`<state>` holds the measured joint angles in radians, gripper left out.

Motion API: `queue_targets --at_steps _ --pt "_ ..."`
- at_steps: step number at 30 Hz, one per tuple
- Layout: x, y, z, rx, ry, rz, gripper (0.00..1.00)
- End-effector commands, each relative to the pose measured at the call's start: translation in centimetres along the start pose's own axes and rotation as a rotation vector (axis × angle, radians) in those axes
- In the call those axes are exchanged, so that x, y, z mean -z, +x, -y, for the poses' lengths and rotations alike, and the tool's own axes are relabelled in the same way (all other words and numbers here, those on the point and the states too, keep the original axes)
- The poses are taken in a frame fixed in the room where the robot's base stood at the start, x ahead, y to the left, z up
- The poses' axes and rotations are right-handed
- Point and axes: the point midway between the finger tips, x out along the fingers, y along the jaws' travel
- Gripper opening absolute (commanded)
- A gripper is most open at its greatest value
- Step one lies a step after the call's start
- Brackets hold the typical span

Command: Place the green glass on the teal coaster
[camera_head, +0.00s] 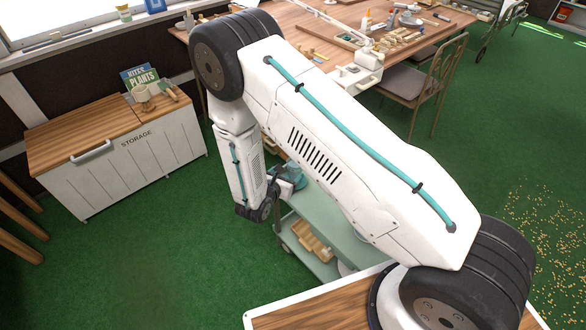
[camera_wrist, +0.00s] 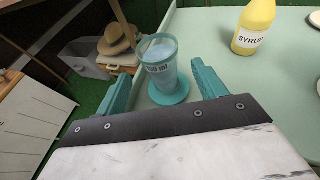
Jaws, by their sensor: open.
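In the wrist view, a see-through blue-green glass (camera_wrist: 160,60) with lettering on it stands upright on a round teal coaster (camera_wrist: 170,93). The coaster lies near the edge of a pale green cart top (camera_wrist: 225,82). My gripper (camera_wrist: 161,73) is open, with one teal finger on each side of the glass. I see a gap between the glass and each finger. In the head view, my arm hides most of the cart top, and the glass cannot be made out clearly.
A yellow syrup bottle (camera_wrist: 254,27) stands on the cart top to the right of the glass. White plates lie farther right. The cart's lower shelf (camera_head: 324,268) holds wooden pieces. A white storage chest (camera_head: 125,170) stands at left, and a cluttered wooden table (camera_head: 300,22) behind.

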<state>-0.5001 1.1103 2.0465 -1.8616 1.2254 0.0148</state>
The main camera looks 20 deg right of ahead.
Motion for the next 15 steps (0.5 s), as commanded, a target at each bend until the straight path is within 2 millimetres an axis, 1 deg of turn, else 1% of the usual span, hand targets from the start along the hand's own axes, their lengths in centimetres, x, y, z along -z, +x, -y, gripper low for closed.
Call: queue_targets --at_steps 1,6,10,15 --pt "0.0 -1.2 -0.2 -0.005 -0.002 0.0 0.7" --pt "0.0 -4.0 -0.1 -0.004 -0.001 0.0 0.7" --pt "0.0 -5.0 0.0 -0.002 -0.001 0.0 0.7" --pt "0.0 -5.4 0.0 0.001 0.001 0.0 0.7"
